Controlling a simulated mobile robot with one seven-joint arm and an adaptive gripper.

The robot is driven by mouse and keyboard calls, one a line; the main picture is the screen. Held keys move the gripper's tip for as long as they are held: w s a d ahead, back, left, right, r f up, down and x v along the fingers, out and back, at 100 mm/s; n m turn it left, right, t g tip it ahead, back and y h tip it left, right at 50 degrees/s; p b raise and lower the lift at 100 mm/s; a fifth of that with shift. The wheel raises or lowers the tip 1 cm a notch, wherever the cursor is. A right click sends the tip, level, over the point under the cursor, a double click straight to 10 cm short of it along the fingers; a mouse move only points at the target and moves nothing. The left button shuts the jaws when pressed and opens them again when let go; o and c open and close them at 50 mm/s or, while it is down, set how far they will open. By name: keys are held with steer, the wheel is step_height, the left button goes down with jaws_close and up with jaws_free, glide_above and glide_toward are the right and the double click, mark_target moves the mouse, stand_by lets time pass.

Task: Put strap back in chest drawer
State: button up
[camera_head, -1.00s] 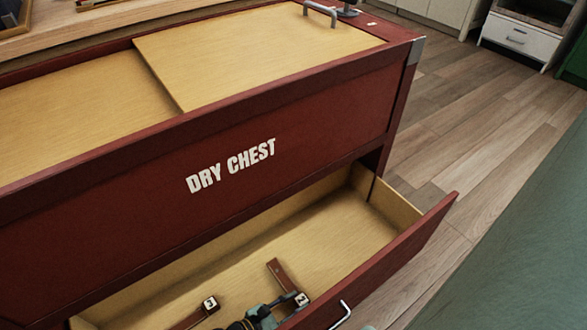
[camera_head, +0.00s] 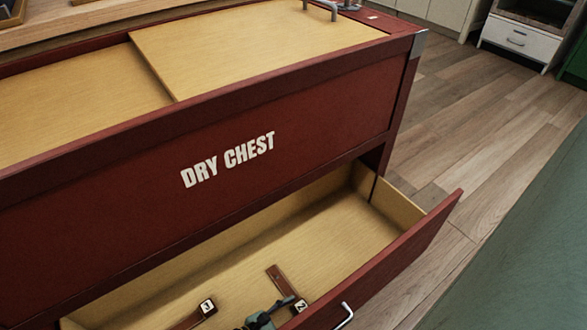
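The red chest (camera_head: 290,115) labelled DRY CHEST has its lower drawer (camera_head: 330,235) pulled open, with a pale wooden floor and a red front. Two brown straps lie in the drawer. One strap (camera_head: 281,281) has a white tag marked 2 at its near end. The other strap (camera_head: 188,321), to its left, has a white tag that seems to read J, and its lower end is cut off by the frame. My gripper (camera_head: 272,312) is at the bottom edge, inside the drawer by its front wall, close to the tag marked 2. Its fingers are mostly cut off, so its grip is unclear.
The drawer's metal handle (camera_head: 344,316) sticks out from its front. The chest top has a sliding wooden lid (camera_head: 250,50) with a metal handle. The drawer's right part is empty. Wooden floor (camera_head: 455,130) is clear to the right, beside a green surface (camera_head: 510,265).

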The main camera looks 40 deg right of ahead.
steer(key=shift+o, duration=0.2)
steer(key=shift+a+r+p, duration=0.1)
steer(key=shift+r+p, duration=0.25)
steer(key=shift+p, duration=0.05)
steer(key=p+v, duration=0.8)
steer(key=v, duration=0.2)
steer(key=shift+a+r, duration=0.15)
steer(key=shift+a, duration=0.2)
steer(key=shift+w+a+p, duration=0.1)
steer(key=shift+a+p, duration=0.25)
steer(key=shift+a, duration=0.1)
